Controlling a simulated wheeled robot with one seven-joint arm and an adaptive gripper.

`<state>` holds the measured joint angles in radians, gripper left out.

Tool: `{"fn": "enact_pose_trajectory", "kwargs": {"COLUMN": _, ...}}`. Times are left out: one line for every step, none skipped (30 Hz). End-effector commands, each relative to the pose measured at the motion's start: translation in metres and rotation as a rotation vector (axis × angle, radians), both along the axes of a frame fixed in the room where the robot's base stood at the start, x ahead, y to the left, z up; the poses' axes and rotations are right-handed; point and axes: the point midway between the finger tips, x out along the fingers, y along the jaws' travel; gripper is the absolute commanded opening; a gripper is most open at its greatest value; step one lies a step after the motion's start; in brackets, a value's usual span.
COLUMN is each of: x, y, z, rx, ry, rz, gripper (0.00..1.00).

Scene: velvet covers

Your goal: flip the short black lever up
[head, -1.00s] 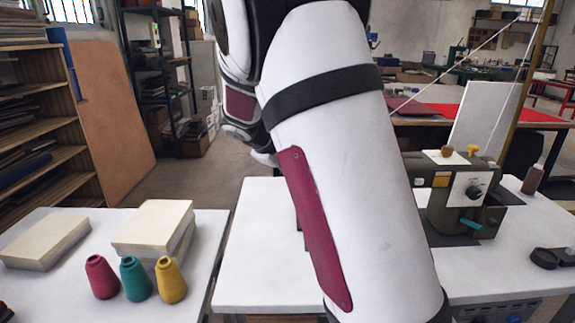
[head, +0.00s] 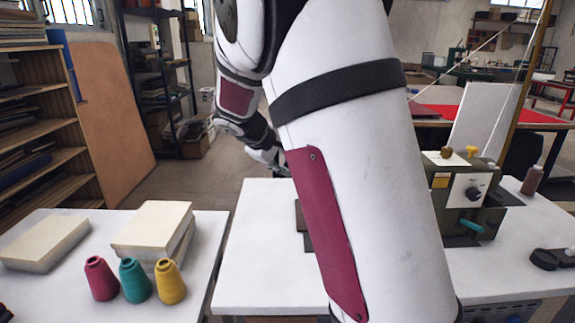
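An olive-green machine (head: 465,195) stands on the white table to the right of my arm. I cannot make out a short black lever; my upper arm hides the machine's left side and much of the table. My wrist (head: 262,145) shows left of the upper arm, above the table's back edge.
The white table (head: 255,265) is bare at left; a dark flat piece (head: 302,225) shows beside my arm. A black object (head: 550,259) lies at right. Another table holds cream blocks (head: 150,228) and red, teal and yellow thread cones (head: 135,280), across a gap.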

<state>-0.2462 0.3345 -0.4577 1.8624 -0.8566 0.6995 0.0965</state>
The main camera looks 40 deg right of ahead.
Motion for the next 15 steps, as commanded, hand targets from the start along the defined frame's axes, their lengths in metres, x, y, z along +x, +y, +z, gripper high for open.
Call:
{"fn": "enact_pose_trajectory", "kwargs": {"x": -0.002, "y": 0.008, "z": 0.009, "rx": 0.002, "ry": -0.005, "rz": 0.004, "gripper": 0.33}}
{"fn": "enact_pose_trajectory", "kwargs": {"x": -0.004, "y": 0.012, "z": 0.013, "rx": 0.001, "ry": -0.004, "rz": 0.004, "gripper": 0.33}}
{"fn": "enact_pose_trajectory", "kwargs": {"x": -0.006, "y": 0.018, "z": 0.019, "rx": 0.002, "ry": -0.005, "rz": 0.005, "gripper": 0.33}}
{"fn": "enact_pose_trajectory", "kwargs": {"x": -0.008, "y": 0.022, "z": 0.023, "rx": 0.001, "ry": -0.003, "rz": 0.004, "gripper": 0.33}}
{"fn": "enact_pose_trajectory", "kwargs": {"x": -0.010, "y": 0.026, "z": 0.028, "rx": 0.001, "ry": -0.004, "rz": 0.004, "gripper": 0.33}}
{"fn": "enact_pose_trajectory", "kwargs": {"x": -0.012, "y": 0.031, "z": 0.033, "rx": 0.001, "ry": -0.003, "rz": 0.004, "gripper": 0.33}}
{"fn": "enact_pose_trajectory", "kwargs": {"x": -0.014, "y": 0.035, "z": 0.037, "rx": 0.001, "ry": -0.003, "rz": 0.004, "gripper": 0.33}}
{"fn": "enact_pose_trajectory", "kwargs": {"x": -0.015, "y": 0.038, "z": 0.041, "rx": 0.001, "ry": -0.003, "rz": 0.004, "gripper": 0.33}}
{"fn": "enact_pose_trajectory", "kwargs": {"x": -0.017, "y": 0.043, "z": 0.046, "rx": 0.001, "ry": -0.003, "rz": 0.004, "gripper": 0.33}}
{"fn": "enact_pose_trajectory", "kwargs": {"x": -0.019, "y": 0.046, "z": 0.049, "rx": 0.001, "ry": -0.003, "rz": 0.003, "gripper": 0.33}}
{"fn": "enact_pose_trajectory", "kwargs": {"x": -0.020, "y": 0.049, "z": 0.052, "rx": 0.001, "ry": -0.003, "rz": 0.004, "gripper": 0.33}}
{"fn": "enact_pose_trajectory", "kwargs": {"x": -0.021, "y": 0.052, "z": 0.056, "rx": 0.001, "ry": -0.002, "rz": 0.002, "gripper": 0.33}}
{"fn": "enact_pose_trajectory", "kwargs": {"x": -0.022, "y": 0.054, "z": 0.058, "rx": 0.001, "ry": -0.003, "rz": 0.001, "gripper": 0.33}}
{"fn": "enact_pose_trajectory", "kwargs": {"x": -0.023, "y": 0.056, "z": 0.060, "rx": 0.001, "ry": -0.003, "rz": 0.001, "gripper": 0.33}}
{"fn": "enact_pose_trajectory", "kwargs": {"x": -0.024, "y": 0.058, "z": 0.062, "rx": 0.000, "ry": -0.001, "rz": 0.001, "gripper": 0.33}}
